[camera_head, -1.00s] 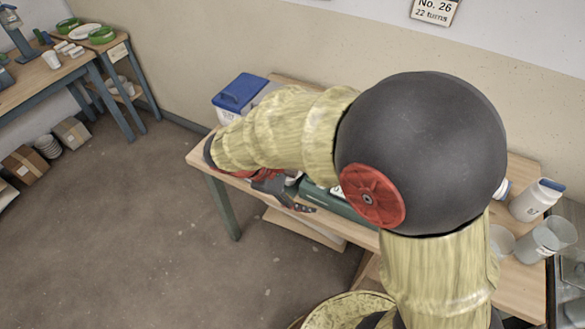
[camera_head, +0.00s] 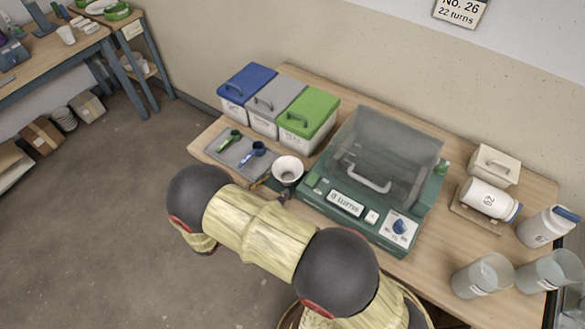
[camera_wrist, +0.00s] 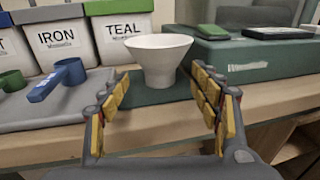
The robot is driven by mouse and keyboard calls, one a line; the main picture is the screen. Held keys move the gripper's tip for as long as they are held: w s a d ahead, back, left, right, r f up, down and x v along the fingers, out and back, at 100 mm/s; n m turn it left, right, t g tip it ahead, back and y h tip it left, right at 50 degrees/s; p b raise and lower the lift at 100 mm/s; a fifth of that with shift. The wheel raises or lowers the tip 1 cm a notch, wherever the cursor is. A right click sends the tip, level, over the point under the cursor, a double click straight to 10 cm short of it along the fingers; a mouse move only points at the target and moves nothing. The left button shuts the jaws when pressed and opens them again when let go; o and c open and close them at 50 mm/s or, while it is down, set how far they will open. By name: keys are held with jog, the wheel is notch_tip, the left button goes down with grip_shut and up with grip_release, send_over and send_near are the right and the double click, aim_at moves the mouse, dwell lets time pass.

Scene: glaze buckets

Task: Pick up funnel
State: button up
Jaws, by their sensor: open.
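The white funnel (camera_head: 287,170) stands wide end up near the front edge of the table, between the scoop mat and the green machine. In the wrist view the funnel (camera_wrist: 159,58) is centred ahead, between and just beyond the fingertips. My gripper (camera_wrist: 165,95) is open and empty, with yellow pads on both sides. In the head view my gripper (camera_head: 272,188) is partly hidden by my arm, close to the funnel at its front side. I see no clear contact between fingers and funnel.
Blue, grey and green lidded bins (camera_head: 308,120) stand behind. A grey mat (camera_head: 222,150) with a green and a blue scoop (camera_head: 252,155) lies left. The green machine (camera_head: 375,180) stands close on the right. Bottles (camera_head: 488,199) and clear beakers (camera_head: 482,276) are farther right.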

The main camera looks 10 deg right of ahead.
aim_at(288, 175)
jog(key=b+x, duration=0.2)
jog(key=x, duration=0.5)
jog(key=shift+w+d, duration=0.1)
jog(key=shift+c, duration=0.2)
jog(key=c, duration=1.1)
jog(key=shift+c, duration=0.6)
